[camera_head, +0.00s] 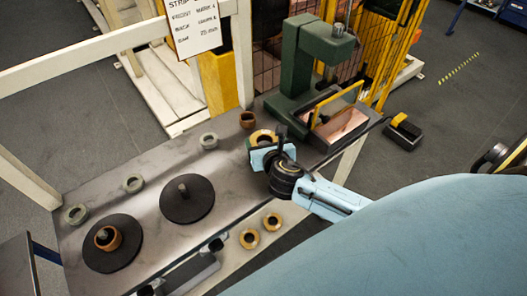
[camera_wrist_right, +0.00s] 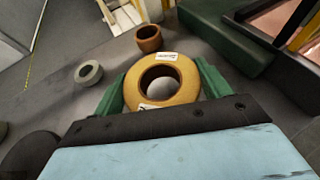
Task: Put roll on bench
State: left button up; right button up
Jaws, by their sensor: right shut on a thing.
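A yellow-tan roll (camera_wrist_right: 184,84) with white labels sits between the green fingers of my right gripper (camera_wrist_right: 162,88) in the right wrist view, with its round hole facing the camera. The gripper is shut on it. In the head view the roll (camera_head: 262,137) shows at the tip of my right gripper (camera_head: 264,150), over the right part of the grey metal bench (camera_head: 150,180). I cannot tell whether the roll touches the bench top.
A green press (camera_head: 296,75) stands at the bench's right end, beside a copper sheet (camera_head: 342,122) under a yellow frame. A small copper-brown roll (camera_head: 248,119) stands close behind the held roll. Grey rings (camera_head: 209,141) and two black discs (camera_head: 187,212) lie on the bench. Two tan rolls (camera_head: 272,221) lie lower, in front.

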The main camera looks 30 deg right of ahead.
jog(key=shift+f+b, duration=0.55)
jog(key=shift+f, duration=1.3)
jog(key=shift+f, duration=0.15)
jog(key=o, duration=1)
jog(key=shift+o, duration=0.2)
jog(key=shift+s+a+r, duration=0.1)
jog(key=shift+s+r, duration=0.2)
jog(key=shift+s, duration=0.05)
jog(key=p+v, duration=0.1)
jog(key=v, duration=1)
jog(key=shift+s+r+p, duration=0.1)
jog(key=shift+s+p, duration=0.05)
jog(key=shift+p, duration=0.15)
